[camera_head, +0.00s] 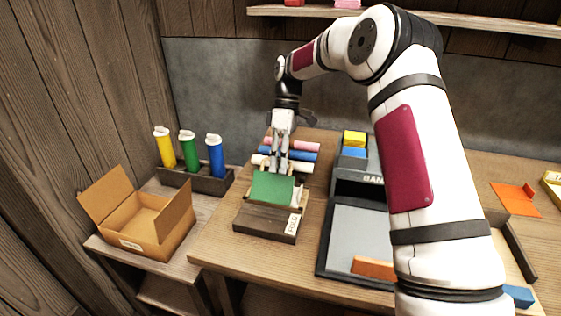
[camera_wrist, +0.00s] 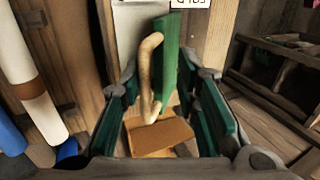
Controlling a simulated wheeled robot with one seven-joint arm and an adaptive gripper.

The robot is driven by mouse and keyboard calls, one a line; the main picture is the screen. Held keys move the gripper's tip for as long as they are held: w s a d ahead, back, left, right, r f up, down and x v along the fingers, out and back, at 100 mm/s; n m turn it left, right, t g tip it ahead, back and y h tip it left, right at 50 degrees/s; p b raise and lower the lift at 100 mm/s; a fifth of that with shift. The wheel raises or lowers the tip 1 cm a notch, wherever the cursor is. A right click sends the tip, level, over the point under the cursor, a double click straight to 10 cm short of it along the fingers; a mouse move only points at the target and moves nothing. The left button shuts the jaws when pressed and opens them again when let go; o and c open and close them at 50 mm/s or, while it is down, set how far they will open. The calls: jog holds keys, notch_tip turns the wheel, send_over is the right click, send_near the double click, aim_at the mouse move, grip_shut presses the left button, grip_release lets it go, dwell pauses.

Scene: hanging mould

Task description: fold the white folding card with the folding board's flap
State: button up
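The folding board (camera_head: 265,220), a dark wooden base with a FOLD label, sits near the left end of the table. Its green flap (camera_head: 272,188) is raised and tilted in the head view. In the wrist view, the flap (camera_wrist: 170,55) shows nearly edge-on with a tan curved handle (camera_wrist: 147,80). A pale surface beside the flap (camera_wrist: 130,22) appears to be the white card; it is mostly hidden, and its fold state cannot be told. My gripper (camera_head: 279,169) is directly behind and above the flap. In the wrist view its fingers are wide apart, with the handle between them.
Pink, blue and white rolls (camera_head: 293,145) lie behind the board. An open cardboard box (camera_head: 150,225) and a rack of yellow, green and blue bottles (camera_head: 190,155) stand left. A dark-framed grey tray (camera_head: 355,240) lies right. Bare table shows before the board.

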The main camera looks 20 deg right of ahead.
jog(key=v, duration=1.2)
dwell(1.1)
jog(key=f+t+b, duration=0.1)
jog(key=f+b, duration=0.1)
jog(key=f, duration=0.3)
jog(key=w+f+t+h+b, duration=0.1)
jog(key=f, duration=0.5)
jog(key=f+t+h+b, duration=0.1)
jog(key=f+b, duration=0.1)
jog(key=f, duration=0.3)
jog(key=shift+w+a+f+b, duration=0.15)
jog(key=shift+f+b, duration=0.05)
jog(key=shift+b, duration=0.15)
jog(key=shift+c, duration=0.3)
grip_shut()
